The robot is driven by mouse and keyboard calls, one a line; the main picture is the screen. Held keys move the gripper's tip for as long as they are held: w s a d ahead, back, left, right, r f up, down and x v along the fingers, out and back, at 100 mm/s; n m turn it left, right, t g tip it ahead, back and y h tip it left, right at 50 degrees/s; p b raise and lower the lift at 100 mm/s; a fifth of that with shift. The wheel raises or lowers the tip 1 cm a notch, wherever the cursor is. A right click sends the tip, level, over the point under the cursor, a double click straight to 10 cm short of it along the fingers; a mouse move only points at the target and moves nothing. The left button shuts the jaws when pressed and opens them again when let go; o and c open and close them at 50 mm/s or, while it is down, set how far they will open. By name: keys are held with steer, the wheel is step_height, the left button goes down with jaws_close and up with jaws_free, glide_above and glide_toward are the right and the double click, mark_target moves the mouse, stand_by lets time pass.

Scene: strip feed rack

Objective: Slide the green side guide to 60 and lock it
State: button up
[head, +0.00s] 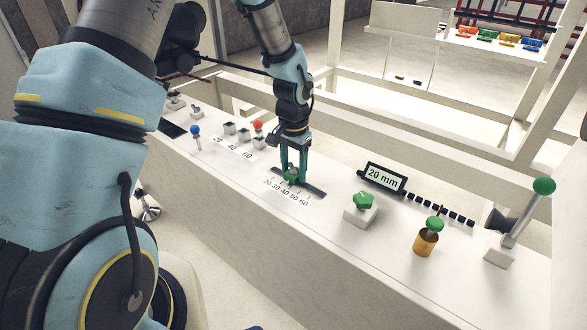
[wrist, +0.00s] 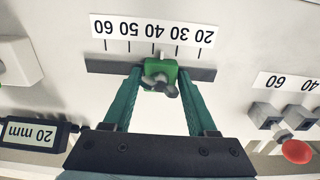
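The green side guide (wrist: 160,70) sits on a dark slot (wrist: 105,67) beside a white scale (wrist: 152,32) marked 20 to 60. Its white pointer appears to stand between 30 and 40. A dark grey clamp lever (wrist: 168,89) is on the guide; I cannot tell whether it is locked. My gripper (wrist: 160,76) has one green finger on each side of the guide, its tips apparently against it. In the head view my gripper (head: 292,174) reaches down over the guide (head: 291,178), which the fingers partly hide.
To the right are a display reading 20 mm (head: 382,178), a green knob (head: 363,201), a brass post with green top (head: 426,242) and a tall green-balled lever (head: 543,186). To the left are a red-knobbed slider (head: 258,126) and a blue-balled lever (head: 195,130).

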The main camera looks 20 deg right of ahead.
jaws_close()
stand_by(0.3)
steer(key=s+d, duration=0.1)
steer(key=s, duration=0.1)
steer(key=s+d, duration=0.1)
steer(key=s, duration=0.1)
steer(key=s+d+b, duration=0.1)
steer(key=s, duration=0.1)
steer(key=shift+d, duration=0.25)
steer(key=shift+o, duration=2.1)
jaws_free()
step_height(320, 180, up, 11)
